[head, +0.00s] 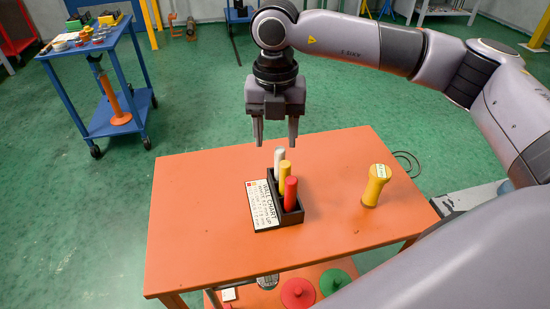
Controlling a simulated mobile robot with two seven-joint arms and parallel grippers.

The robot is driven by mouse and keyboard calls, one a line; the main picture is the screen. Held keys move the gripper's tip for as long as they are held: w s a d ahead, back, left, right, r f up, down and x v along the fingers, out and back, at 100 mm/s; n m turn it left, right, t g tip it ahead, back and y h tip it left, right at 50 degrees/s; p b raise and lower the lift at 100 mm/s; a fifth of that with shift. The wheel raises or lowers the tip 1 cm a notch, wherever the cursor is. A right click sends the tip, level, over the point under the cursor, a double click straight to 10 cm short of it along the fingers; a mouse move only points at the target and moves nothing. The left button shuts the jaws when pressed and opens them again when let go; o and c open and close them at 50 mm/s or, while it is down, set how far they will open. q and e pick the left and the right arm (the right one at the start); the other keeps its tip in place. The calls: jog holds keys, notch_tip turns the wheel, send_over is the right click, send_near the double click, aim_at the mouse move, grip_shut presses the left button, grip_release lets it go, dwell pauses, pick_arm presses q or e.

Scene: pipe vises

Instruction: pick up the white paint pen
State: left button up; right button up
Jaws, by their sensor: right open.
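The white paint pen (279,160) stands upright in a dark holder (291,217) on the orange table (200,220). It is the farthest back of three pens in a row. A yellow pen (285,175) stands in front of it and a red pen (291,192) is nearest; they partly hide the lower part of the white one. My right gripper (276,143) points down with its fingers apart and empty. In the picture its fingertips are just above the white pen's top; the exact height gap is hard to tell. My left gripper is not in view.
A wall chart sign (262,205) is at the holder's left side. A yellow cylinder (375,186) stands on the table's right, with free tabletop around it. A blue cart (117,128) with small items is at the back left. Red and green discs lie below the table.

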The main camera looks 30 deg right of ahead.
aim_at(280, 149)
jog(key=f, duration=0.4)
jog(key=shift+s+d+f, duration=0.3)
jog(key=shift+d+f, duration=0.05)
jog(key=shift+f, duration=0.55)
grip_shut()
